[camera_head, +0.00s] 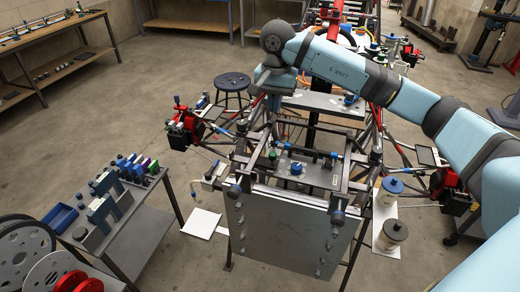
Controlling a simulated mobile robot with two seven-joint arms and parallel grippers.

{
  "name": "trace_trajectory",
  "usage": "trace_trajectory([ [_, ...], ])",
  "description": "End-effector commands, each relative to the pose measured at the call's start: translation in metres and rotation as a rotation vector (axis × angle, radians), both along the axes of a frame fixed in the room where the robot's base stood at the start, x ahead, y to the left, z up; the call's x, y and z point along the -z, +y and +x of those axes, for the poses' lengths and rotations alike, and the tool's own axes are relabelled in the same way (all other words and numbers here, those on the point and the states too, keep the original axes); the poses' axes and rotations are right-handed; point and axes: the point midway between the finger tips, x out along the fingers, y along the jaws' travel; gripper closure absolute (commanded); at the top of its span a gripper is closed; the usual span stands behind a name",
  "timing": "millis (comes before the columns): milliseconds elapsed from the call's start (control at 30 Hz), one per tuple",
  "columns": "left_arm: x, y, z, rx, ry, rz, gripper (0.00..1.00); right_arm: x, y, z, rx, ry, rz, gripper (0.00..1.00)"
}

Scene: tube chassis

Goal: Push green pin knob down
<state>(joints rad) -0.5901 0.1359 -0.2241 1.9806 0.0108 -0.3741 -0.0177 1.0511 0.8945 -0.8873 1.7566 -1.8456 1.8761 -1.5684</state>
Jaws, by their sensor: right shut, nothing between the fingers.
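The green pin knob (272,154) is a small green-topped piece on the grey plate at the front of the tube chassis (334,183). My right arm reaches in from the right and bends down over the chassis. My right gripper (270,118) points downward, shut and empty, above and slightly behind the green knob in the picture. It appears apart from the knob, though the exact height gap is hard to tell. A blue knob (297,168) stands just right of the green one. My left gripper is not in view.
Chassis tubes surround the plate. A large grey panel (285,235) hangs at the front. Canisters (391,234) stand on a side shelf at the right. A parts cart (140,225) stands left, a round stool (232,80) behind. Open floor lies at the left.

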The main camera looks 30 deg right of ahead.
Motion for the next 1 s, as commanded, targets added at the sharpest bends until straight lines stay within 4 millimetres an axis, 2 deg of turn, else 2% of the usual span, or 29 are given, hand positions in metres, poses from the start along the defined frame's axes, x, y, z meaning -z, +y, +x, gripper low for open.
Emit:
trace_trajectory([
  [33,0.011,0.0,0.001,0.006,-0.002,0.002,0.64,0.011,-0.001,0.0,0.001,-0.001,-0.002,1.0],
  [233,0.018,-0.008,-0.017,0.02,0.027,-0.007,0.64,0.013,-0.001,0.0,0.0,-0.001,-0.003,1.0],
  [500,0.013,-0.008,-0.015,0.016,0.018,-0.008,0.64,0.014,-0.001,0.0,0.001,0.0,-0.001,1.0],
  [633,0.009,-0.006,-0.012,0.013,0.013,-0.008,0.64,0.022,-0.001,-0.001,0.001,0.002,-0.002,1.0],
  [767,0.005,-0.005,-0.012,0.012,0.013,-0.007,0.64,0.042,-0.001,-0.002,0.0,0.005,-0.002,1.0],
  [1000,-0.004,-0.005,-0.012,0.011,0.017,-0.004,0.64,0.094,-0.001,-0.003,0.001,0.006,-0.001,1.0],
])
